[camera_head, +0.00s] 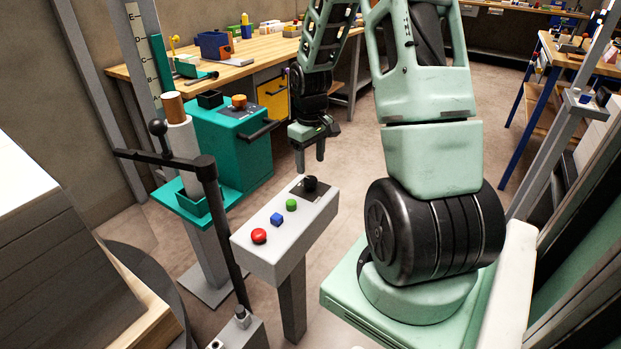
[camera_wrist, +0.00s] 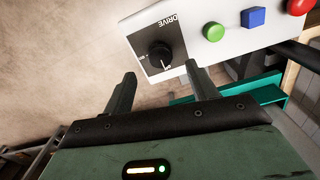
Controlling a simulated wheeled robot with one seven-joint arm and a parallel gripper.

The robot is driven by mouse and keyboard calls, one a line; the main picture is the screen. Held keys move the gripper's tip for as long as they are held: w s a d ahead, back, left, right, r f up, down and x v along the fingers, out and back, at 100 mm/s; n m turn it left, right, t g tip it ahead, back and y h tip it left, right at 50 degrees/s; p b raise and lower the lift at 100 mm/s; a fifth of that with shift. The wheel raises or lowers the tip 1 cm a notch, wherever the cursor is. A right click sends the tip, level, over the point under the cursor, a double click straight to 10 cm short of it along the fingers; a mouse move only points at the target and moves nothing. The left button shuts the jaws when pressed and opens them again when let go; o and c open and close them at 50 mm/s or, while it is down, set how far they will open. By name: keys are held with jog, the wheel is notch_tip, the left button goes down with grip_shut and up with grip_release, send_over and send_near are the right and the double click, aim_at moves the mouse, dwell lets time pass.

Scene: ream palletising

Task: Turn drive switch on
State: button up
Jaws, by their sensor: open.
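The drive switch (camera_wrist: 160,56) is a black rotary knob on a dark plate marked DRIVE, at the end of a white control box. In the head view the knob (camera_head: 310,184) stands at the far end of the box (camera_head: 262,250). My gripper (camera_wrist: 160,88) is open and empty, its two fingers apart, pointing toward the knob in the wrist view. In the head view my gripper (camera_head: 310,160) is above the knob, with a gap between them. The knob's pointer is small; I cannot tell its setting for sure.
A green button (camera_head: 291,205), a blue square button (camera_head: 277,219) and a red button (camera_head: 259,236) sit on the same box. A teal machine (camera_head: 240,150) and a dark post with a crossbar (camera_head: 222,210) stand to its left. A wooden bench (camera_head: 270,48) is behind.

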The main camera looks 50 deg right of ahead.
aim_at(310, 179)
notch_tip(310, 179, down, 6)
jog(key=shift+r+b, duration=0.15)
jog(key=shift+b, duration=0.25)
jog(key=c, duration=1)
